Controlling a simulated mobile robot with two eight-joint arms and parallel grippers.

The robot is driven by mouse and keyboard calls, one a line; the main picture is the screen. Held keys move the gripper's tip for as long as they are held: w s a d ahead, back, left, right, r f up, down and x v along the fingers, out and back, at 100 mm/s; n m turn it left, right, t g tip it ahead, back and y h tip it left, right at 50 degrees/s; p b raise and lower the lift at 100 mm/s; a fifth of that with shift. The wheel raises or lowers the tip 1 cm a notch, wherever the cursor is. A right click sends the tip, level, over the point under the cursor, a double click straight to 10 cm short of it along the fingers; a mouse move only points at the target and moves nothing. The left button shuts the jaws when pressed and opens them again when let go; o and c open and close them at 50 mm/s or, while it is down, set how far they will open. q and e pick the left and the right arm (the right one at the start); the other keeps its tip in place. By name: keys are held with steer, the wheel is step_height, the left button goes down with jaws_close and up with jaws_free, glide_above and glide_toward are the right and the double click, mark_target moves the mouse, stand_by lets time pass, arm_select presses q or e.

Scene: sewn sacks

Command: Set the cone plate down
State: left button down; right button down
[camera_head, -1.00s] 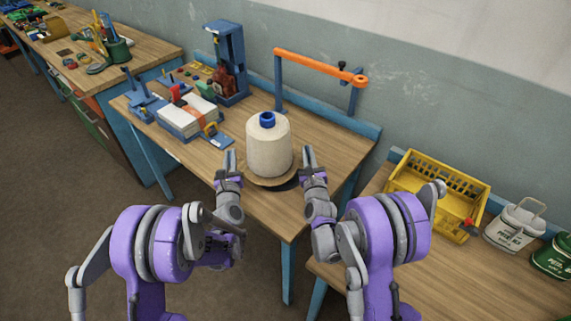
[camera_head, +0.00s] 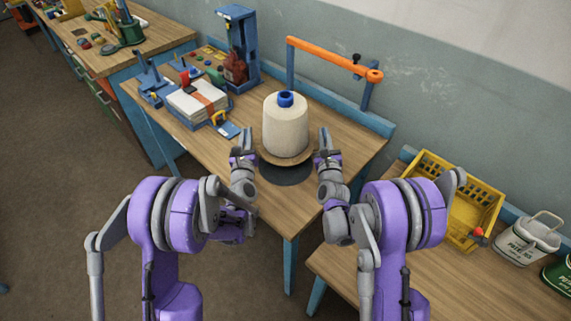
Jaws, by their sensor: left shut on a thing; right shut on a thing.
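The cone plate (camera_head: 264,155) is a round, tan, wood-coloured plate, level, with a large cream cone of yarn (camera_head: 285,128) upright on it. The cone has a blue tip (camera_head: 286,98). My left gripper (camera_head: 249,150) is shut on the plate's left side and my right gripper (camera_head: 321,150) on its right side. The fingers partly hide the rim. A dark round patch (camera_head: 287,174) shows on the bench below the plate's near edge; I cannot tell whether it is a mat or a shadow. The plate appears to be above the bench top.
The wooden bench (camera_head: 350,150) is clear right of the plate. Bound white stacks (camera_head: 190,104), a blue stand (camera_head: 238,45) and an orange-topped rail (camera_head: 330,57) stand left and behind. A yellow basket (camera_head: 458,205) and a pale tin (camera_head: 524,240) are on the right-hand table.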

arm_select(q)
steer(key=shift+a, duration=0.15)
arm_select(e)
steer(key=shift+d, duration=0.15)
